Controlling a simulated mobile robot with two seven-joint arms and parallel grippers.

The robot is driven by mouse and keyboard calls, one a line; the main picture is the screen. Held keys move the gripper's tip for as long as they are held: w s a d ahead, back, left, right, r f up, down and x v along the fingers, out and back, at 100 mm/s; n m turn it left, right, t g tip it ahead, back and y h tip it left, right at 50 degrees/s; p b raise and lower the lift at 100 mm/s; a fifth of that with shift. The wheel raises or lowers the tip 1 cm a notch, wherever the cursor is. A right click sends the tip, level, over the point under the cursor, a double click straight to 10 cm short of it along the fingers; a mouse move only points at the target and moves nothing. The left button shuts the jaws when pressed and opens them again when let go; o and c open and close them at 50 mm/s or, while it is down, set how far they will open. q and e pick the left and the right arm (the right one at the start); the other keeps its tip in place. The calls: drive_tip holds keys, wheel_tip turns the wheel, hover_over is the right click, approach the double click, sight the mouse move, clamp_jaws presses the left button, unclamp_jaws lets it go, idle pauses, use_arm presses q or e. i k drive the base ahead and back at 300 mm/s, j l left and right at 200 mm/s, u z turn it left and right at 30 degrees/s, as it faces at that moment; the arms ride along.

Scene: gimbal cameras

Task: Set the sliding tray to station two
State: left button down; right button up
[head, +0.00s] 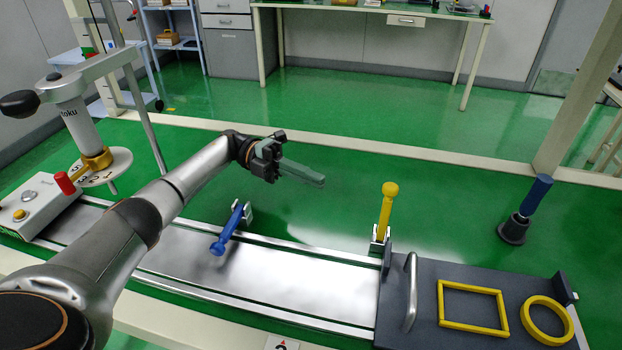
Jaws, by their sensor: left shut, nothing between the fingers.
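The dark grey sliding tray (430,315) sits at the right end of the metal rails (270,281). It has an upright silver handle (411,292) at its left edge. A yellow lever (387,208) stands upright by the rail at the tray's far left corner. A blue lever (231,229) leans over the rail further left. A white label with a red mark (283,343) is at the near edge, its lower part cut off. My left gripper (316,180) is shut and empty, in the air above and beyond the rails between the two levers. My right gripper is out of view.
A yellow square frame (440,302) and yellow ring (531,327) lie on the tray. A blue-handled tool (537,194) stands in a dark base beyond it. A press (80,128) and a control box (38,205) stand at left. The green surface around the gripper is clear.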

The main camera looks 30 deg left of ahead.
sight(424, 303)
drive_tip(key=k, duration=1.5)
